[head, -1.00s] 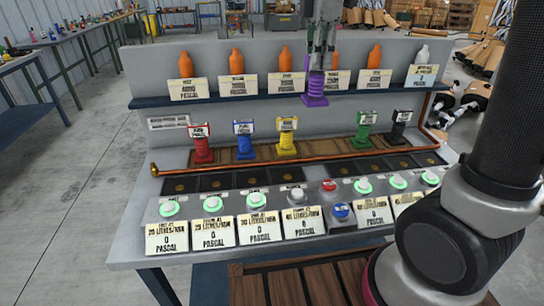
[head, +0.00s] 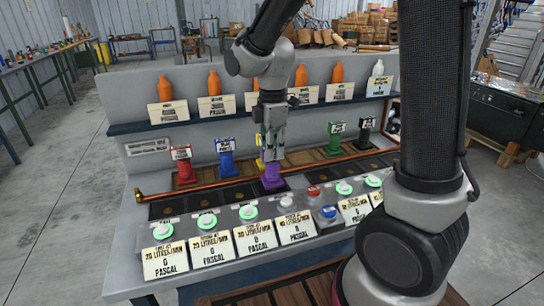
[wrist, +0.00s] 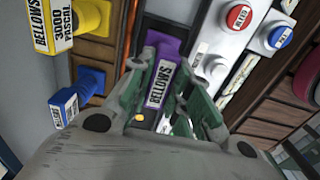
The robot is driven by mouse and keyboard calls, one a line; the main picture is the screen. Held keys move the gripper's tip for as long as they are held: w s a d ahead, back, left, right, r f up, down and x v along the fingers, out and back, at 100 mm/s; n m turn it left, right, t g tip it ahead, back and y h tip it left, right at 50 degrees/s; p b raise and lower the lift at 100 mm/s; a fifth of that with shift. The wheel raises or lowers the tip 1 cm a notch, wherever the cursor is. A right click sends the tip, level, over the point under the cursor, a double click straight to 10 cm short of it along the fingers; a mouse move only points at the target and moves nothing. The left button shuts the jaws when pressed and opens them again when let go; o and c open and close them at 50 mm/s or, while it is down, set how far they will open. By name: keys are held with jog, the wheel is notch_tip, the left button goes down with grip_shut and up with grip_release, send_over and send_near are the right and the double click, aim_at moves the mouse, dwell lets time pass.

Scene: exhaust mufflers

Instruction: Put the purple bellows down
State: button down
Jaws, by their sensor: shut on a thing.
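The purple bellows (head: 271,178) is upright in my gripper (head: 272,146), over the row of dark square panels (head: 233,194) in front of the wooden strip. I cannot tell whether its base touches a panel. In the wrist view the fingers of my gripper (wrist: 165,105) close on the purple bellows (wrist: 172,48) around its white label. The yellow bellows (head: 260,164) stands just behind, mostly hidden by the gripper. It also shows in the wrist view (wrist: 92,18).
Red (head: 184,172), blue (head: 227,166), green (head: 336,144) and black (head: 366,136) bellows stand on the wooden strip. A copper pipe (head: 210,184) runs before them. Green-lit buttons (head: 206,221) and label cards (head: 210,249) line the front. Orange bottles (head: 214,83) stand on the shelf.

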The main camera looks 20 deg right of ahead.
jog(key=shift+f, duration=0.95)
jog(key=shift+f, duration=0.15)
jog(key=c, duration=1.3)
grip_release()
